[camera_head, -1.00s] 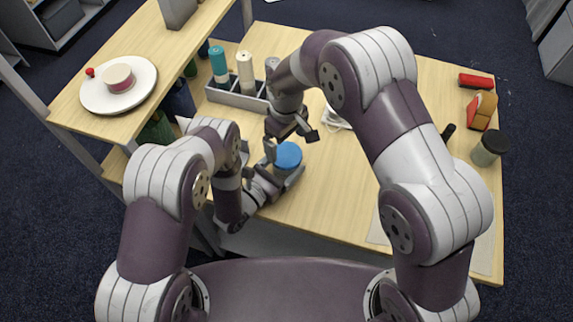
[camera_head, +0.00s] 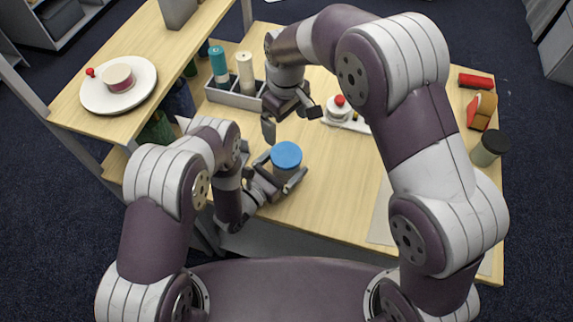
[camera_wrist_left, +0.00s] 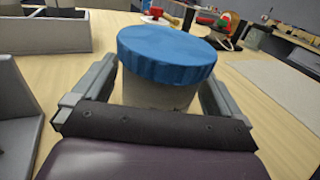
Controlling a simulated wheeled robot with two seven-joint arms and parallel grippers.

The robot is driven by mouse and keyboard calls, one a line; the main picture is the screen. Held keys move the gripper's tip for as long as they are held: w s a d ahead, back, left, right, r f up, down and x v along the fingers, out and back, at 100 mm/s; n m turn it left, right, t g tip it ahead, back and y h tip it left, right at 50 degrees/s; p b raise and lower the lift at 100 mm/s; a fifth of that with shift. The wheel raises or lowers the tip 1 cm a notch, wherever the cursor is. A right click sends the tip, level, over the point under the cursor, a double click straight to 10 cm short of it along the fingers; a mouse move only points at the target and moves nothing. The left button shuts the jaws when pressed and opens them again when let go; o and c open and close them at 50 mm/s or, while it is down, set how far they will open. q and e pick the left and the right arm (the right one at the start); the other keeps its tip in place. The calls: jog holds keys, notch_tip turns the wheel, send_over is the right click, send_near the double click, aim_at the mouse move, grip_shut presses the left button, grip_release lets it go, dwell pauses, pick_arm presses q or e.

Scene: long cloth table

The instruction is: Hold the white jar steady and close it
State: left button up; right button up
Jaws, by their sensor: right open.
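The jar (camera_wrist_left: 160,95) has a pale grey-white body and stands on the table under a wide blue lid (camera_head: 286,155). The lid sits over the jar's mouth; whether it is fully seated I cannot tell. It fills the upper middle of the left wrist view (camera_wrist_left: 168,50). My left gripper (camera_head: 281,172) has one finger on each side of the jar body, below the lid, and appears closed on it. My right gripper (camera_head: 291,122) is open and empty, above the table and behind the lid, apart from it.
A grey divided box (camera_head: 235,97) with a teal spool (camera_head: 218,64) and a cream spool (camera_head: 245,72) stands behind. A white item with a red knob (camera_head: 339,104) lies beyond my right gripper. A dark-lidded jar (camera_head: 490,147) is at the right. A raised shelf (camera_head: 120,60) borders the left.

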pick_arm(q)
jog(key=shift+s, duration=0.1)
jog(key=shift+s+a+f, duration=0.1)
jog(key=shift+s+a, duration=0.15)
jog(key=shift+a, duration=0.05)
jog(key=b+v, duration=0.3)
jog(key=v, duration=0.8)
jog(key=shift+a, duration=0.15)
jog(key=shift+s+a, duration=0.1)
jog(key=shift+s, duration=0.2)
